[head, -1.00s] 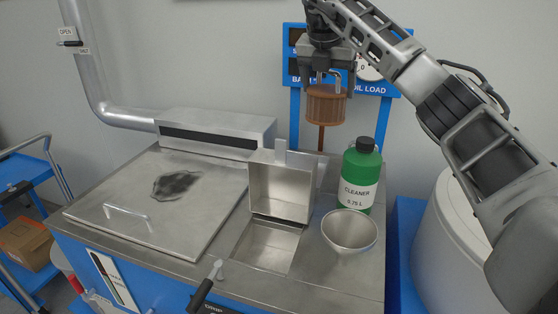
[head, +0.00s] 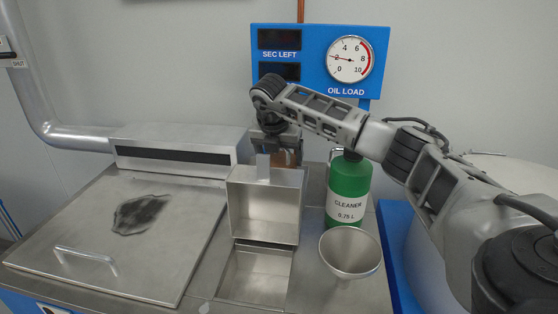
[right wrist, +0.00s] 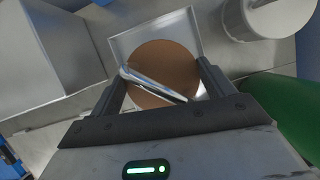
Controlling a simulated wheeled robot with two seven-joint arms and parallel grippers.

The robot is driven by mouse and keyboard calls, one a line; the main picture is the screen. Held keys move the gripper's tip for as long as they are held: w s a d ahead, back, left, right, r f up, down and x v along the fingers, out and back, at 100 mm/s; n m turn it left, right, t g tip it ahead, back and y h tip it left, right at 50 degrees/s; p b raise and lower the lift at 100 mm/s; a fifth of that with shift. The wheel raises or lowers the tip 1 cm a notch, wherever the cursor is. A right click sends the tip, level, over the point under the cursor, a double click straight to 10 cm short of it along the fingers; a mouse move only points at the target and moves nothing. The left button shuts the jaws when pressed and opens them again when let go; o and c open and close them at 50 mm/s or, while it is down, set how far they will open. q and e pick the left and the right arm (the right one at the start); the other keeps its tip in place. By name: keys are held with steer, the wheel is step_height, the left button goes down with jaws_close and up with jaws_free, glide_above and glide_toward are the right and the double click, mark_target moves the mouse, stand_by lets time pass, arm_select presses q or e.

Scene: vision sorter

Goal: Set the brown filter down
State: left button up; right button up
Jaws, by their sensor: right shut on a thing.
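The brown filter (head: 292,158) is mostly hidden behind the raised metal lid (head: 265,207) in the head view. In the right wrist view its round brown top (right wrist: 165,58) shows with a bright metal handle across it. My right gripper (head: 276,142) is shut on this handle, with its fingers (right wrist: 160,84) on either side. Below the filter is a pale square tray with a raised rim (right wrist: 124,46). I cannot tell whether the filter touches the tray. My left gripper is not in view.
A green cleaner bottle (head: 348,190) and a metal funnel (head: 351,252) stand close on the right. An open hatch (head: 256,275) lies in front of the raised lid. A steel cover (head: 90,220) with a dark smudge is at left. A blue gauge panel (head: 315,45) is behind.

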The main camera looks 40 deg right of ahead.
steer(key=shift+f, duration=0.95)
steer(key=shift+f, duration=0.1)
steer(key=o, duration=1)
steer(key=b+v, duration=0.1)
steer(key=v, duration=1.1)
steer(key=shift+b, duration=0.4)
steer(key=shift+d, duration=0.1)
